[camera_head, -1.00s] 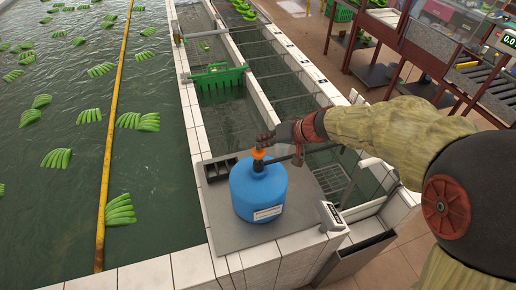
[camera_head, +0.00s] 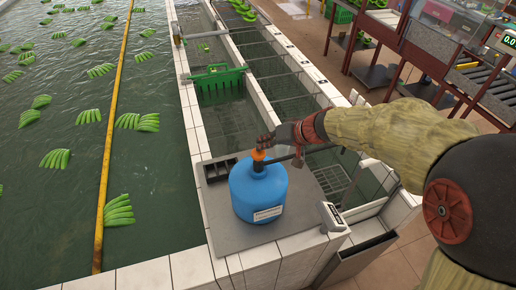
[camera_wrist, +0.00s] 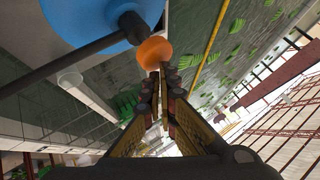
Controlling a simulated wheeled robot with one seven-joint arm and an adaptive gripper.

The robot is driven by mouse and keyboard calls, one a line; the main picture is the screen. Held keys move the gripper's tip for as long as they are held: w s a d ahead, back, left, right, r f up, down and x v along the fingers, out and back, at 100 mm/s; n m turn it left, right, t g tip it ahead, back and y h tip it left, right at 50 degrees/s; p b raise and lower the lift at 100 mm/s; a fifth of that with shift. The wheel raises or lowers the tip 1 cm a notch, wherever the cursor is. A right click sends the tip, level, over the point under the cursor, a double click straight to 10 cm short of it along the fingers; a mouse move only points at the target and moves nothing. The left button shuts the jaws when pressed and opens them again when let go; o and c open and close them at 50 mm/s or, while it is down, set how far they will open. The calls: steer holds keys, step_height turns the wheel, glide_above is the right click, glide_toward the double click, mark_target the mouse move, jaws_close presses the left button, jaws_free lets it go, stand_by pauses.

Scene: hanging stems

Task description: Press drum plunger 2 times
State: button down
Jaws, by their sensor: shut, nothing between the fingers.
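The blue drum (camera_head: 258,192) stands upright on a grey plate on the tiled ledge. Its orange plunger knob (camera_head: 258,155) is on top, with a dark spout pointing right. My gripper (camera_head: 264,142) is shut and empty, with its fingertips at the top of the knob. In the wrist view the orange knob (camera_wrist: 154,53) lies just past the tips of my closed fingers (camera_wrist: 160,76); the tips look to be touching it or very close. The blue drum (camera_wrist: 85,18) and dark spout (camera_wrist: 60,64) also show there.
A small dark tray (camera_head: 219,169) stands at the drum's back left, and a small display box (camera_head: 333,216) at the right. Water tanks with green banana bunches (camera_head: 118,212) lie left. A green crate (camera_head: 218,77) sits behind. My forearm passes over the right side.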

steer(key=shift+s+f+b, duration=0.1)
steer(key=shift+f+b, duration=0.5)
steer(key=shift+f, duration=0.05)
stand_by(0.4)
steer(key=shift+r, duration=0.15)
steer(key=shift+r+p, duration=0.65)
steer(key=shift+r, duration=0.75)
step_height(320, 180, up, 6)
steer(key=p, duration=0.2)
stand_by(0.7)
